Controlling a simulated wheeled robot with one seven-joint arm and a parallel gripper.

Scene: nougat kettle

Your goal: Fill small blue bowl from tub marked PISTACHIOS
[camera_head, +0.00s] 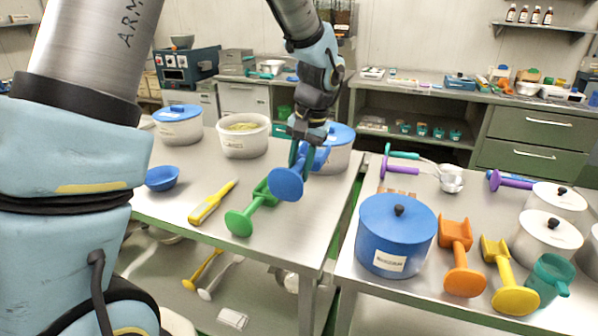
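The small blue bowl (162,178) sits upright near the left edge of the left table; it looks empty. An open white tub (243,147) behind it holds pale greenish-yellow contents. Its label is too small to read, so I cannot tell if it is marked PISTACHIOS. My gripper (308,140) is above the right part of the left table, apart from the bowl and right of the open tub. It appears shut on a blue scoop (287,184), whose round end points down toward the camera. The fingertips are mostly hidden.
A blue-lidded white tub (179,126) stands left of the open tub; another (338,150) is behind my gripper. A yellow tool (212,203) and green scoop (241,221) lie in front. The right table holds a blue pot (395,236) and orange scoop (463,277). A gap separates the tables.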

